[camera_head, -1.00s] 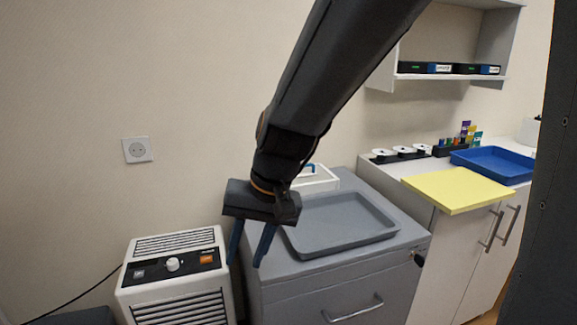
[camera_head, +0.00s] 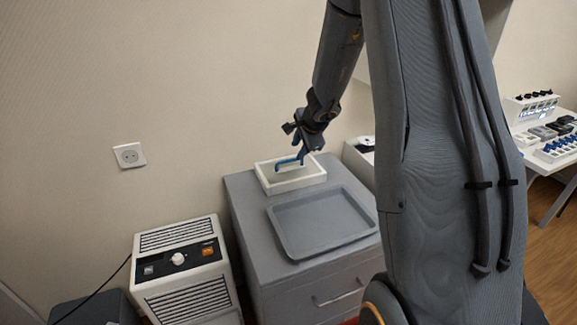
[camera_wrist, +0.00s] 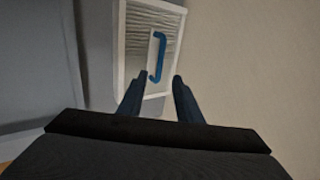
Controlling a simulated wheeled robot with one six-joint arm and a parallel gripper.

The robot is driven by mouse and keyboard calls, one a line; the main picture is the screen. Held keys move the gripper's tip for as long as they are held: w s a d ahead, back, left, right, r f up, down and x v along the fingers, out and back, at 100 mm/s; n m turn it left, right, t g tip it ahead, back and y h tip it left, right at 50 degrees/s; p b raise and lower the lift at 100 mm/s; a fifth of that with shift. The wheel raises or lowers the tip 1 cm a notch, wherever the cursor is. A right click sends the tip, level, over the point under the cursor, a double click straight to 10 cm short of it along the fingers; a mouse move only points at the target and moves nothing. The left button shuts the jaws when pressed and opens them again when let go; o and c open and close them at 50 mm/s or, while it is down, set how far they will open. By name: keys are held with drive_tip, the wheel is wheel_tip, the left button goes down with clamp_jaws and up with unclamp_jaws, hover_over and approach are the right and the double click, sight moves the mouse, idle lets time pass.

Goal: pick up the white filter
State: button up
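The white filter (camera_head: 291,184) is a shallow rectangular white frame lying at the back of the grey cabinet's top. A blue handle (camera_head: 287,164) stands up from it. In the wrist view the filter (camera_wrist: 122,45) shows a grey pleated face inside its frame, with the blue handle (camera_wrist: 156,58) running lengthwise. My gripper (camera_head: 302,154) is above the filter, close to the handle. In the wrist view my gripper (camera_wrist: 158,80) is open, with the handle's near end seen in the gap between its two fingertips. I cannot tell whether a finger touches it.
A grey tray (camera_head: 322,222) lies in front of the filter on the grey cabinet (camera_head: 243,205). A white heater-like unit (camera_head: 186,268) with a knob stands to the left. The wall with a socket (camera_head: 129,155) is close behind. A table with small items (camera_head: 556,140) is at the right.

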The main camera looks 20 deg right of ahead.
sight(294, 159)
drive_tip(key=x, duration=0.3)
drive_tip(key=shift+d+f, duration=0.25)
drive_tip(key=shift+d, duration=0.1)
drive_tip(key=x, duration=0.4)
drive_tip(key=shift+w, duration=0.1)
clamp_jaws()
idle(1.0)
